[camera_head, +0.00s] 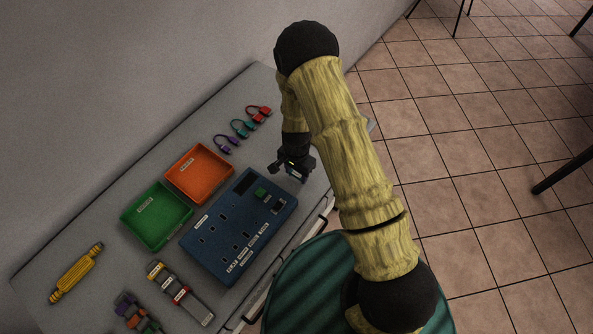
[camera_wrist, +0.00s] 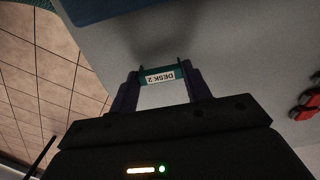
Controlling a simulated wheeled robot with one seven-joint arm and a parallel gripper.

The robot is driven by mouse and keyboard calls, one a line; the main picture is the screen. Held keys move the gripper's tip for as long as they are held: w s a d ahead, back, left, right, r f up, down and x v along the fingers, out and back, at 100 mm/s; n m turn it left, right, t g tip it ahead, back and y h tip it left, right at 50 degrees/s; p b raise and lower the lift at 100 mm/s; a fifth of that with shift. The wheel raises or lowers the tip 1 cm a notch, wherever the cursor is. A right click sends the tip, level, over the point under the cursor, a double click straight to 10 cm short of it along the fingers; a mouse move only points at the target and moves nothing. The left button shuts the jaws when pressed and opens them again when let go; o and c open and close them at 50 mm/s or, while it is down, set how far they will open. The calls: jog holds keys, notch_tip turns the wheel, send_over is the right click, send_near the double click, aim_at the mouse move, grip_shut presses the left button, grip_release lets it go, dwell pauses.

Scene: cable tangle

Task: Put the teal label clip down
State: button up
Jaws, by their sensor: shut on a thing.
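My gripper (camera_wrist: 160,78) is shut on the teal label clip (camera_wrist: 148,72), which spans the gap between the two fingertips in the wrist view. Its white label reads "DESK 2". In the head view my gripper (camera_head: 291,168) is over the grey table (camera_head: 318,198), just beyond the top right end of the blue socket board (camera_head: 238,228). The clip cannot be made out there. A dark shadow lies on the grey surface beyond the clip in the wrist view; whether the clip touches the table I cannot tell.
An orange tray (camera_head: 225,165) and a green tray (camera_head: 180,220) stand left of the board. Red (camera_head: 259,111), teal (camera_head: 243,128) and purple (camera_head: 226,144) looped cables lie at the back. A yellow item (camera_head: 76,273) lies far left. Bare table shows around my gripper.

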aim_at(296, 174)
jog(key=shift+f, duration=0.1)
jog(key=o, duration=1)
jog(key=shift+r+b, duration=1.3)
jog(key=shift+r, duration=4.85)
